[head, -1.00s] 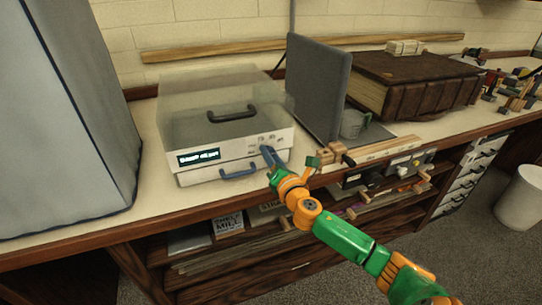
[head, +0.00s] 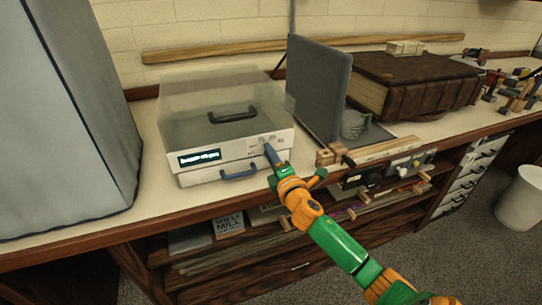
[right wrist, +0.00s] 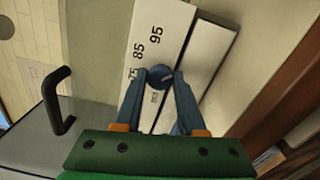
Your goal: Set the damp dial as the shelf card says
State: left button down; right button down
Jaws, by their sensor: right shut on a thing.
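The damp dial (right wrist: 160,77) is a small round dark-blue knob on the white front panel of a box-like device (head: 235,171). In the right wrist view the printed numbers 75, 85 and 95 stand beside it. My right gripper (head: 269,150) is shut on the dial; in the right wrist view its blue fingers (right wrist: 160,84) sit on either side of it. A lit display (head: 200,158) is on the panel's left, its text too small to read surely. A white card-like item (head: 228,224) with dark lettering is on the shelf below; its wording is unclear. My left gripper is out of view.
The device has a clear lid with a dark handle (head: 232,116) and a blue lower handle (head: 239,173). A grey upright panel (head: 318,90) stands close to its right. A large brown book (head: 420,85) lies farther right. A grey cabinet (head: 60,110) stands left.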

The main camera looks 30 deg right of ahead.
dwell(0.5)
jog(key=c, duration=0.5)
grip_release()
jog(key=v, duration=0.7)
